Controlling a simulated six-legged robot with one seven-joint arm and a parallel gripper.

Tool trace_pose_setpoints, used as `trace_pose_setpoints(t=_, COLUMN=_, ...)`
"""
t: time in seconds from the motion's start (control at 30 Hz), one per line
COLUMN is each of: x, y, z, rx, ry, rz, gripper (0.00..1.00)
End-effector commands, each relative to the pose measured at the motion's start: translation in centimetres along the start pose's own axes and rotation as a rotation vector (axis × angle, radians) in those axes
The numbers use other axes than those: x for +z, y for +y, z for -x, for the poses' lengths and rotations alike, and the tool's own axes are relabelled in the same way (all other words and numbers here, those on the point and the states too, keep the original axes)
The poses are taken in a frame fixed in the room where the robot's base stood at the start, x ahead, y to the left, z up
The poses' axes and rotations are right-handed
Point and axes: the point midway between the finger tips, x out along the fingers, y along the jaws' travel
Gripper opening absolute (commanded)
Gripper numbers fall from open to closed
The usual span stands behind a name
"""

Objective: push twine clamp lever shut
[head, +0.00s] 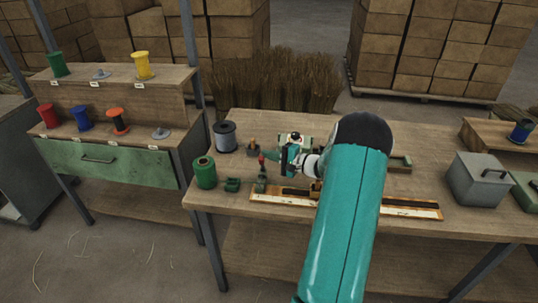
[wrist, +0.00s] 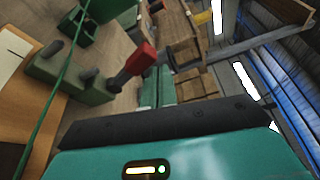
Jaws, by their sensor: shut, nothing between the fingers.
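The twine clamp has a green base (head: 261,184) near the front left of the workbench, with a red-tipped lever (head: 262,160) standing up from it. In the wrist view the clamp's green body (wrist: 62,76) lies at the left, and its red lever tip (wrist: 140,58) points up and to the right, clear of the body. My gripper (head: 272,156) is shut and empty, just right of the lever in the head view. I cannot tell whether it touches the lever. My arm hides part of the bench.
A green twine spool (head: 205,173) and a grey spool (head: 224,137) stand left of the clamp. A long wooden strip (head: 410,207) runs along the bench front. A grey box (head: 478,179) stands at right. A green strand (wrist: 62,80) crosses the wrist view.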

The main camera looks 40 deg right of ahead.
Motion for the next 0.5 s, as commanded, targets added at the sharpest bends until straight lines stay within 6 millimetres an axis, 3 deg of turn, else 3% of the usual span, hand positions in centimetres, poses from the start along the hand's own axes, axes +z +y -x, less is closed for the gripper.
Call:
trace_pose_setpoints(t=0.3, x=0.0, y=-0.2, z=0.0, rx=0.0, ry=0.0, rz=0.001, gripper=0.0)
trace_pose_setpoints(t=0.5, x=0.5, y=-2.7, z=0.1, rx=-0.001, ry=0.0, rz=0.004, gripper=0.0)
